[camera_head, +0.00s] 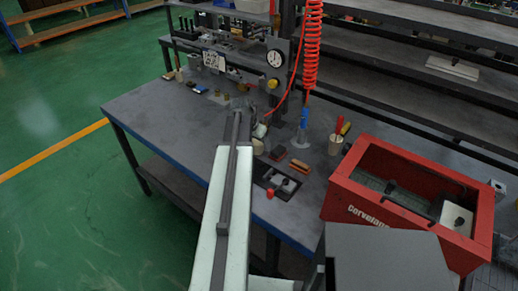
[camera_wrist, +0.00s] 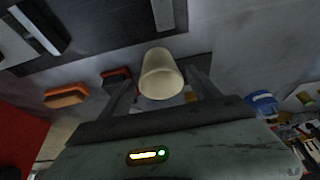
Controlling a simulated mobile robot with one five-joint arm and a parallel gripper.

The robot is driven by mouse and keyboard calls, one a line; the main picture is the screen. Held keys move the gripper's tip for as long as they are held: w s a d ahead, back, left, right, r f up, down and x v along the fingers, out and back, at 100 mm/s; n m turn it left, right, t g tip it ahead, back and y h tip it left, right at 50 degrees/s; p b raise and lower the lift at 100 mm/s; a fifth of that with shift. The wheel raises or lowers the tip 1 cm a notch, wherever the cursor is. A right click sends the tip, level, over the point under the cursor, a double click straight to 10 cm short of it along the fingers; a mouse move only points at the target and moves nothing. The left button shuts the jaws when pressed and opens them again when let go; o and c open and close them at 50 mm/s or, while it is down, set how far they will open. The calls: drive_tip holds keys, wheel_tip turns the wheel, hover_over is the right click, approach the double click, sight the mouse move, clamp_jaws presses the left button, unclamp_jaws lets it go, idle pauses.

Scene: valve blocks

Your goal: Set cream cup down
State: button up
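The cream cup (camera_wrist: 160,74) is between the two fingers of my gripper (camera_wrist: 162,80) in the wrist view. The fingertips appear to press its sides, and its round rim faces the camera. In the head view the cup (camera_head: 260,130) looks pale and tilted, just above the grey workbench (camera_head: 150,110). My gripper there is partly hidden by my arm. I cannot tell whether the cup's base touches the bench.
Orange (camera_wrist: 66,95) and dark red (camera_wrist: 116,77) blocks lie left in the wrist view. A cup with tools (camera_head: 335,145) and a red box (camera_head: 350,195) are on the right.

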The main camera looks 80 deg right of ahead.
drive_tip(key=c, duration=1.3)
wheel_tip(320, 180, up, 10)
drive_tip(key=p, duration=1)
drive_tip(key=shift+r, duration=0.1)
